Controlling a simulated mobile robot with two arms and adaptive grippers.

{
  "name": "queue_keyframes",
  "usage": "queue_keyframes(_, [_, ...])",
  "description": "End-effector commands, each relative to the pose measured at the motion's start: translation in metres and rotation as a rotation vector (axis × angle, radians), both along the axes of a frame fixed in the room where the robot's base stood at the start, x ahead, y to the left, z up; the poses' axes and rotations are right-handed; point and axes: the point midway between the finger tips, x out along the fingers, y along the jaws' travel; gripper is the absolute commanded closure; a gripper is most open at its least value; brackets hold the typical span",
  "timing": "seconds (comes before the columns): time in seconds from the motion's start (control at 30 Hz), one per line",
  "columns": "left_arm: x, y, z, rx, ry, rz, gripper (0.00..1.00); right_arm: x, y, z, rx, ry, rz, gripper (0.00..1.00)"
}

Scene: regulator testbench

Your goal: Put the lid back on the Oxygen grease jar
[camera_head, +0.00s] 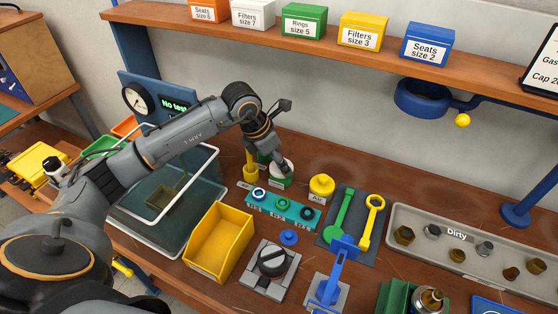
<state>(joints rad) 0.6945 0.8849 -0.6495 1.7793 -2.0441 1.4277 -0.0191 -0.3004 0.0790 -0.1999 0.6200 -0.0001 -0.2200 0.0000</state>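A small green jar (280,182) with a pale label stands at the back middle of the bench; its lettering is too small to read. A white round lid-like piece (284,166) is at the top of this jar. My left gripper (273,164) reaches down over it from behind-left, with its fingers at the white piece. I cannot tell whether the fingers grip it, or whether the piece is seated. A yellow jar (321,188) with a yellow top and an "Air" label stands to the right. My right gripper is not in view.
A yellow holder (250,173) stands close left of the green jar. A teal rack with rings (283,210) is in front. A yellow bin (218,243), a grey mat with wrenches (350,218) and the "Dirty" tray (398,214) lie around. A shelf (330,43) runs above.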

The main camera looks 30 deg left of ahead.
Motion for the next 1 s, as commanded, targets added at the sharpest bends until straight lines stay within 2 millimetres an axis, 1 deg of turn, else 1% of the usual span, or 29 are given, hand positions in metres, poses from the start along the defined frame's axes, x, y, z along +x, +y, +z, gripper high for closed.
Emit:
queue_keyframes(0.3, [-0.0002, 0.0000, 0.0001, 0.000, 0.000, 0.000, 0.59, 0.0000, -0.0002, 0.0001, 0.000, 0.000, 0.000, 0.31])
queue_keyframes(0.33, [-0.0002, 0.0000, 0.0001, 0.000, 0.000, 0.000, 0.38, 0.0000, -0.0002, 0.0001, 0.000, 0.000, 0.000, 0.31])
queue_keyframes(0.43, [-0.0002, 0.0000, 0.0001, 0.000, 0.000, 0.000, 0.18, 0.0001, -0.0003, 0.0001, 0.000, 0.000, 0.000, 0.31])
queue_keyframes(0.47, [-0.0002, 0.0000, 0.0001, 0.000, 0.000, 0.000, 0.16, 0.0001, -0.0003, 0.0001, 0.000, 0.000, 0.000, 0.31])
queue_keyframes(0.7, [-0.0003, -0.0001, -0.0001, 0.000, 0.001, 0.000, 0.16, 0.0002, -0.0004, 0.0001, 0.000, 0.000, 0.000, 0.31])
queue_keyframes(0.77, [-0.0002, -0.0001, -0.0002, 0.000, 0.001, 0.000, 0.04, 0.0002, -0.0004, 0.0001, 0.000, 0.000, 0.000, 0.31])
queue_keyframes(0.8, [-0.0002, -0.0001, -0.0002, 0.000, 0.001, 0.000, 0.00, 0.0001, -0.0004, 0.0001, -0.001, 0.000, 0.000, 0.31])
queue_keyframes(1.0, [-0.0002, -0.0001, -0.0002, 0.000, 0.001, 0.000, 0.00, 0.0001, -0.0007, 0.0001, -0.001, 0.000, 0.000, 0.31])
